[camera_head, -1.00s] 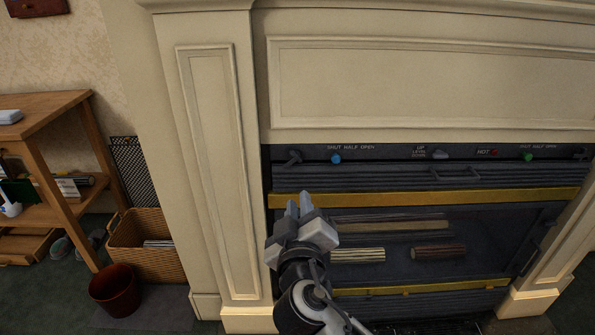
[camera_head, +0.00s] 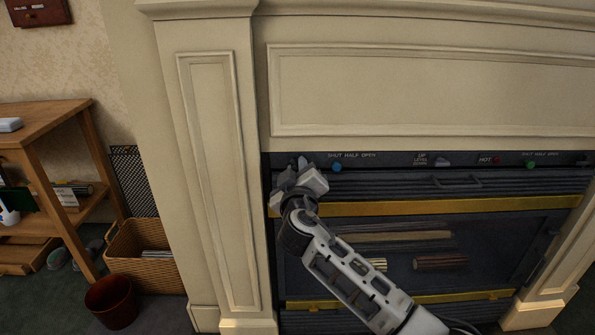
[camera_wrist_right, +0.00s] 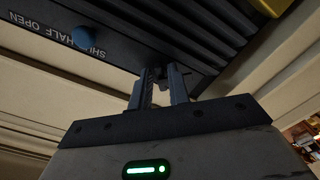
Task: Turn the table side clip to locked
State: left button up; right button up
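The dark table side clip (camera_wrist_right: 158,72) is at the left end of the fireplace's control strip (camera_head: 400,160). In the head view my right gripper (camera_head: 299,168) covers most of it. In the right wrist view the clip shows as a small dark piece near the fingertips of my right gripper (camera_wrist_right: 158,82). The two fingers stand apart with a narrow gap, one on each side of it. I cannot tell whether they touch it, nor which way the clip is turned. My left gripper is in neither view.
A blue knob (camera_head: 336,168) marked shut, half, open sits just right of my right gripper. Further right are a grey switch (camera_head: 442,161), a red button (camera_head: 497,160), a green knob (camera_head: 531,165) and a bar handle (camera_head: 458,182). A cream pillar (camera_head: 215,170) stands close on the left.

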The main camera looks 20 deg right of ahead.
grip_shut()
pick_arm(q)
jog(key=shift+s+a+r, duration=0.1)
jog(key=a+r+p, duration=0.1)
jog(key=p, duration=0.1)
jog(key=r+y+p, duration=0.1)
jog(key=p, duration=0.2)
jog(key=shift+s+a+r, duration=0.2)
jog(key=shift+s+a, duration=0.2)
pick_arm(e)
jog(key=n, duration=0.9)
jog(key=shift+d+r+n, duration=0.1)
jog(key=shift+n, duration=0.3)
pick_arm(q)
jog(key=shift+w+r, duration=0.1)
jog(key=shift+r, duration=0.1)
